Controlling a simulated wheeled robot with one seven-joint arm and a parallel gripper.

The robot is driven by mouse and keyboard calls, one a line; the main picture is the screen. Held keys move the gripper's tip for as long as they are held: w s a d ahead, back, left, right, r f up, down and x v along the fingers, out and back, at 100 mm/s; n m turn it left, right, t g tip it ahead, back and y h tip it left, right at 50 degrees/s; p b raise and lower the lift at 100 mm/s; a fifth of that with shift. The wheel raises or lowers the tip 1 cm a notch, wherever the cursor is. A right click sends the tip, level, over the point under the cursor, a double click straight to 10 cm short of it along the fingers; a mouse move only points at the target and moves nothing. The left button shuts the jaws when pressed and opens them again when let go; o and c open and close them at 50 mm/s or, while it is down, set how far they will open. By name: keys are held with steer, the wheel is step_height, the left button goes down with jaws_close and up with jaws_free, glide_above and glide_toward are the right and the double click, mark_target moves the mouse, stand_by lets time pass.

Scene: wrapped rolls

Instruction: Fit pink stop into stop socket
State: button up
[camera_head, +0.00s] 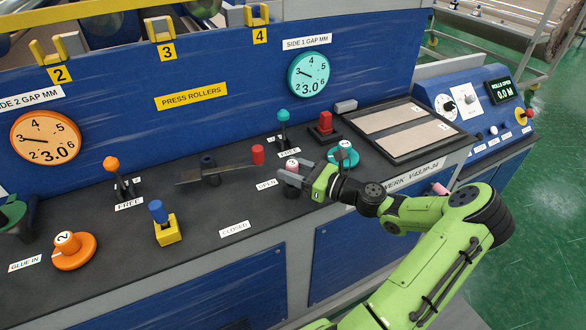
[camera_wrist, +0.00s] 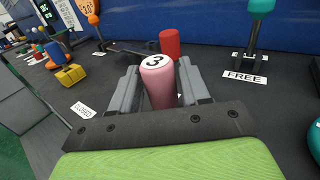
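The pink stop (camera_wrist: 161,88) is a pink cylinder with a white top marked 3. In the wrist view it stands between the two fingers of my gripper (camera_wrist: 160,82), which look closed against its sides. In the head view my gripper (camera_head: 292,176) is low over the console near the OPEN label, and the stop's top (camera_head: 292,162) shows between the fingers. I cannot tell whether the stop's lower end touches the console. I cannot make out the stop socket for certain.
A dark lever (camera_head: 215,175) with a red grip (camera_head: 258,154) lies just left of my gripper. A teal-knobbed lever (camera_head: 283,125) and a teal knob (camera_head: 342,155) stand close by. An orange lever (camera_head: 114,172) is farther left. The front strip near CLOSED is clear.

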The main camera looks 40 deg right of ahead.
steer(key=o, duration=0.3)
steer(key=p+v, duration=0.3)
steer(key=v, duration=1.2)
steer(key=shift+s+d, duration=0.2)
steer(key=shift+s, duration=0.1)
